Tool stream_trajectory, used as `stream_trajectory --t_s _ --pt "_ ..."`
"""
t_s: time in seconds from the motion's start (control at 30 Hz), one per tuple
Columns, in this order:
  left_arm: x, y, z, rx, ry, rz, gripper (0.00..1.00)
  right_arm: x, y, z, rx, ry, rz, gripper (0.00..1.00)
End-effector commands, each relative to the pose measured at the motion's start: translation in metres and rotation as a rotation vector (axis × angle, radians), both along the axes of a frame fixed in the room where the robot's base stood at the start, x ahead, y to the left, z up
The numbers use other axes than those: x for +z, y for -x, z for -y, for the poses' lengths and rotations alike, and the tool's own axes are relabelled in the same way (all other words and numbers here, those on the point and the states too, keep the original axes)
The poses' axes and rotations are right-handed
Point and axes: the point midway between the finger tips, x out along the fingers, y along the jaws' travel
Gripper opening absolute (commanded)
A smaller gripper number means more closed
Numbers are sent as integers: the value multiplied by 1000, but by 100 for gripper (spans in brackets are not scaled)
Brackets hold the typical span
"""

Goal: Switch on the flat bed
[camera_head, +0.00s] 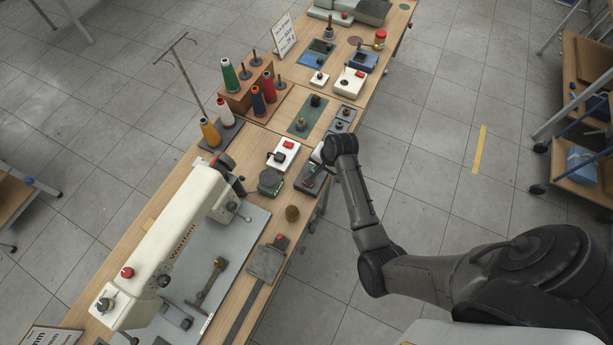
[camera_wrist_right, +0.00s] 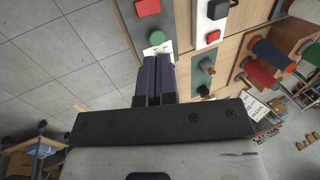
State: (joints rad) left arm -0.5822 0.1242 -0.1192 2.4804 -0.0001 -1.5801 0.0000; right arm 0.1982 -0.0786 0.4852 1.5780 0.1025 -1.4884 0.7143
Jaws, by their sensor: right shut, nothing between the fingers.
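A white sewing machine (camera_head: 185,232) stands over a flat grey bed (camera_head: 245,222) at the lower left of the head view. To its right is a dark switch box (camera_head: 302,187), partly hidden by my right arm. In the wrist view this dark panel (camera_wrist_right: 154,22) shows a red button (camera_wrist_right: 148,8), a green button (camera_wrist_right: 156,38) and a small white label. My right gripper (camera_wrist_right: 158,58) is shut and empty, its fingertips by the green button; I cannot tell whether they touch it. In the head view the right gripper (camera_head: 314,171) is over the dark box. My left gripper is not in view.
A white box (camera_head: 284,153) with a red button and black knob is beside the dark box. Thread spools (camera_head: 229,76) stand behind. The bench edge drops to open tiled floor on the right.

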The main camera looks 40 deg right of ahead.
Motion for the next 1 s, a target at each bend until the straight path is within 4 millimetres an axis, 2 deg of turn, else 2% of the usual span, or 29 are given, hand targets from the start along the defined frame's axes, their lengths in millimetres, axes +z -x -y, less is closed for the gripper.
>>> stream_trajectory --t_s 0.17,0.27,0.7,1.0 --pt "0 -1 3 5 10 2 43 -4 -1 -1 1 0 -1 0" --pt "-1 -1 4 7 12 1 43 -13 -4 -2 2 -1 -2 0" --pt "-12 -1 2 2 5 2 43 -89 -29 -12 2 -1 -2 0" --pt "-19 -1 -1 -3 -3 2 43 -121 -41 -16 1 0 0 0"
